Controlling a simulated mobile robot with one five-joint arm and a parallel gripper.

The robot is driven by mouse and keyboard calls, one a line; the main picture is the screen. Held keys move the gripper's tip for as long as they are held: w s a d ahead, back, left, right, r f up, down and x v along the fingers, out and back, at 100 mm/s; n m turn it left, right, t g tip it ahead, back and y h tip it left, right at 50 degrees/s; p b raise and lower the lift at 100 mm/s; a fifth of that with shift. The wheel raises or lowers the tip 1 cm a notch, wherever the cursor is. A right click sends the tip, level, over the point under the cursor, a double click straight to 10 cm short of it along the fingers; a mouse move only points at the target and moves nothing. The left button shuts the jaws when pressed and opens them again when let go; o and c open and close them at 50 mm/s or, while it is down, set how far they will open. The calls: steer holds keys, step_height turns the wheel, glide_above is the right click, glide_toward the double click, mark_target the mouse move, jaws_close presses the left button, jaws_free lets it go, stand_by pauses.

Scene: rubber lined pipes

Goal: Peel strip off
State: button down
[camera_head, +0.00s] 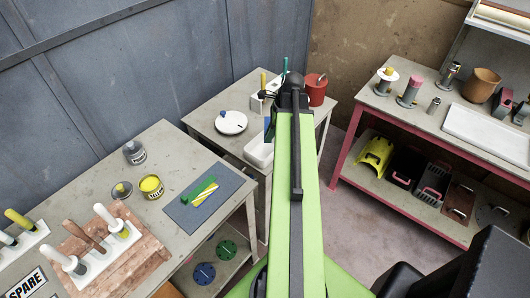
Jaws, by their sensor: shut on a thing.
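My green arm reaches away from me over the middle table. My gripper (271,112) is at its far end, mostly hidden behind the arm and its dark wrist. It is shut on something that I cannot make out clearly. A small blue piece (267,123) shows just left of the arm end, above a white tray (259,152); whether it is in the jaws is unclear. A green strip (199,186) and a yellow-and-white striped strip (204,195) lie on a blue-grey mat (230,184) on the left table. I cannot tell which strip is to be peeled.
The middle table also holds a white plate (231,125) with a blue item and a red bucket (316,88). A yellow open can (152,186) and a dark jar (134,152) stand on the left table. A red-framed bench (400,108) stands at right.

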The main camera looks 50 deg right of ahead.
step_height(320, 180, down, 6)
steer(key=b, duration=0.5)
steer(key=shift+r, duration=0.2)
steer(key=c, duration=1.3)
jaws_free()
steer(key=shift+c, duration=0.2)
steer(key=shift+r, duration=0.15)
steer(key=p+v, duration=1.6)
steer(key=v, duration=0.1)
steer(key=shift+p, duration=0.35)
steer(key=shift+s, duration=0.15)
